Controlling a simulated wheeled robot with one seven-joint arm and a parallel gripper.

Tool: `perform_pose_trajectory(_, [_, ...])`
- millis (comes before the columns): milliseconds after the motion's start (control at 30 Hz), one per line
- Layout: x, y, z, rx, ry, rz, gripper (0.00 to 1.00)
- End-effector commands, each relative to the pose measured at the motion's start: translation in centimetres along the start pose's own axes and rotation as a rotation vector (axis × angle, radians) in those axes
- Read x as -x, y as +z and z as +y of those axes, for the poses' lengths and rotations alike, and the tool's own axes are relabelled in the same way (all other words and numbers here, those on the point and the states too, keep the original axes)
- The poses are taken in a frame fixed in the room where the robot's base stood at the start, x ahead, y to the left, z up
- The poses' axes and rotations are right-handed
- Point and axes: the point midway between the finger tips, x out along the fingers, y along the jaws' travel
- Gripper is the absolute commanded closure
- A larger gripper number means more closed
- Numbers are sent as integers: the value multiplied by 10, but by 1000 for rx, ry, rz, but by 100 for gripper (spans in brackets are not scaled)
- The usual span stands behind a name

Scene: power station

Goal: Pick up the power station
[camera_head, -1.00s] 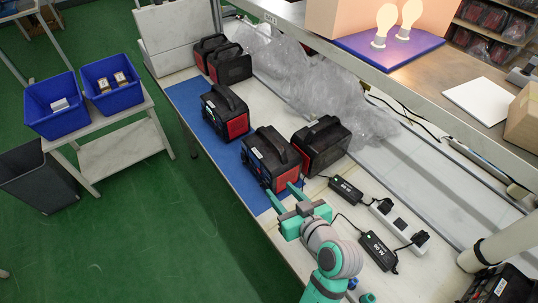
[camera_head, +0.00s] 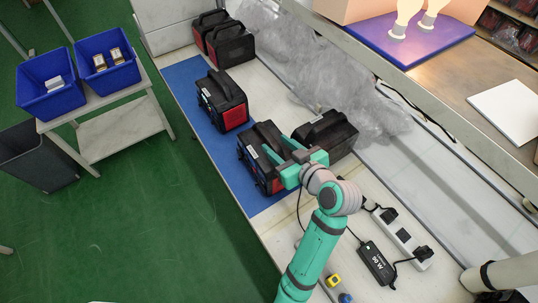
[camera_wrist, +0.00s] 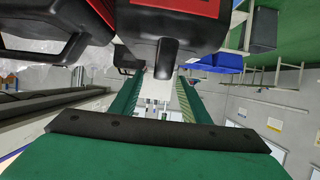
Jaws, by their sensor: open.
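Several black power stations with red sides are in view. The nearest, a power station (camera_head: 250,137) with a top handle, stands on the blue mat (camera_head: 186,83) in the head view. My gripper (camera_head: 275,147) is open, with its fingers at the top of this power station, beside or around its handle. In the wrist view the black handle (camera_wrist: 167,57) shows between the finger ends (camera_wrist: 158,80), under a red and black body. Contact is not clear. My arm and gripper hide part of the station's right side.
Another power station (camera_head: 335,133) stands close on the right. One (camera_head: 225,98) stands farther along the mat, with more behind. Clear plastic wrap (camera_head: 350,90), a shelf (camera_head: 445,85), a power adapter (camera_head: 375,262) and a power strip (camera_head: 400,236) lie right.

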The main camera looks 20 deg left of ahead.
Motion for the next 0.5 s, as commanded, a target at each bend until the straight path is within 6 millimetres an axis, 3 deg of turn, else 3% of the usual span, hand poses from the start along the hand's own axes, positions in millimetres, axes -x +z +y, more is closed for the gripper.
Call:
perform_pose_trajectory(267, [-14, -2, 1, -1, 3, 0, 58])
perform_pose_trajectory(500, [-46, -7, 0, -3, 3, -1, 58])
